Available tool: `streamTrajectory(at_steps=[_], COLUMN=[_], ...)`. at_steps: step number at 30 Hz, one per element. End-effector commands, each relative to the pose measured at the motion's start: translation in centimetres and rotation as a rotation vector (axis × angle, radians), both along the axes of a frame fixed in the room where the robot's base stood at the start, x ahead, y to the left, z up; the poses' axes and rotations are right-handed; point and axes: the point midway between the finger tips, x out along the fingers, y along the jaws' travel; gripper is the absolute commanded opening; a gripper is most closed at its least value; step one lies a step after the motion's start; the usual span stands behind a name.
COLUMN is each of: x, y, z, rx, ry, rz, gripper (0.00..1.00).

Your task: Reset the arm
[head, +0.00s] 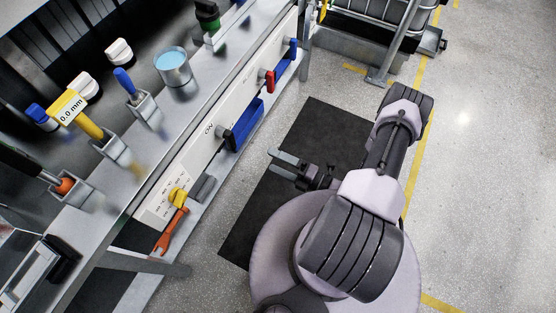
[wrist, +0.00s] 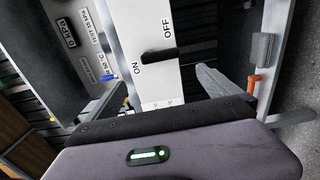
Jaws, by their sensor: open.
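My gripper (head: 279,163) is open and empty in the head view, over the black floor mat, pointing left toward the washer's front panel. My arm is bent at the right, over the mat's edge and the floor. In the wrist view the two fingers of my gripper (wrist: 153,84) stand wide apart, with nothing between them. Beyond them is a white panel with a black lever (wrist: 165,54) between the words ON and OFF. The fingers look apart from the lever; the exact gap cannot be told.
The steel counter (head: 122,190) holds a blue-filled cup (head: 173,66) and several holstered tools. An orange tool (head: 171,232) hangs on the front below a yellow knob. Red (head: 268,81) and blue handles project from the panel. A metal frame (head: 392,45) stands at the top. Floor at right is clear.

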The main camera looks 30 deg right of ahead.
Motion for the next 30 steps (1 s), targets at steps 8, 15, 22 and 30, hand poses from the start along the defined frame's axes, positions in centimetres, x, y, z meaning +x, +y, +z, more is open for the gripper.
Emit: streamTrajectory(at_steps=[8,15,22,30], x=[-0.3,-0.1,2.3,-2.0], y=[-0.2,-0.2,2.0,8.4], z=[-0.1,0.4,11.8,26.4], rx=[-0.001,-0.016,-0.469,-1.250], ry=[-0.001,-0.010,-0.326,-1.020], rz=[0.001,0.017,0.507,1.312], gripper=[1.00,1.00,1.00,1.00])
